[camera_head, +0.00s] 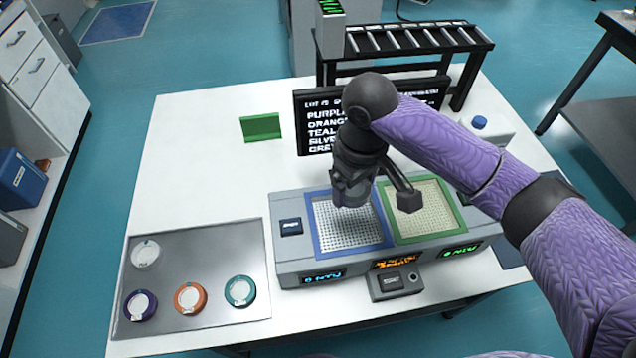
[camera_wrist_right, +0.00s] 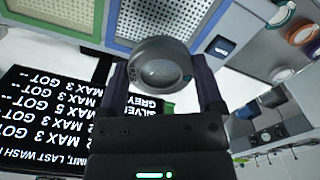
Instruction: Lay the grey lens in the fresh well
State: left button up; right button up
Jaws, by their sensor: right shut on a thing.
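My right gripper (camera_head: 351,195) is over the back part of the blue-framed well (camera_head: 318,236) in the head view. In the right wrist view it is shut on a round grey-rimmed lens (camera_wrist_right: 160,66), pinched between the two fingers. The lens is hidden behind the gripper in the head view. The green-framed well (camera_head: 446,232) sits just right of the blue one in the same grey unit. Both mesh floors look empty where they show. Small displays glow below the wells, but I cannot read which well is fresh. My left gripper is not in view.
A metal tray (camera_head: 200,260) at left holds silver, purple (camera_head: 140,306), orange (camera_head: 190,298) and teal (camera_head: 240,291) ringed lenses. A black text screen (camera_head: 312,118) stands behind the unit, partly hidden by my arm. A green block (camera_head: 261,127) stands left of it. The white tabletop between is clear.

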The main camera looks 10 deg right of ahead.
aim_at(346, 224)
jog(key=shift+n, duration=0.3)
notch_tip(346, 224, down, 11)
jog(key=b, duration=0.3)
jog(key=shift+a+r+b, duration=0.15)
jog(key=shift+b, duration=0.15)
jog(key=shift+w+r, duration=0.1)
jog(key=shift+r, duration=0.05)
jog(key=o, duration=1.2)
jog(key=shift+c, duration=0.2)
notch_tip(346, 224, up, 12)
jog(key=p, duration=0.4)
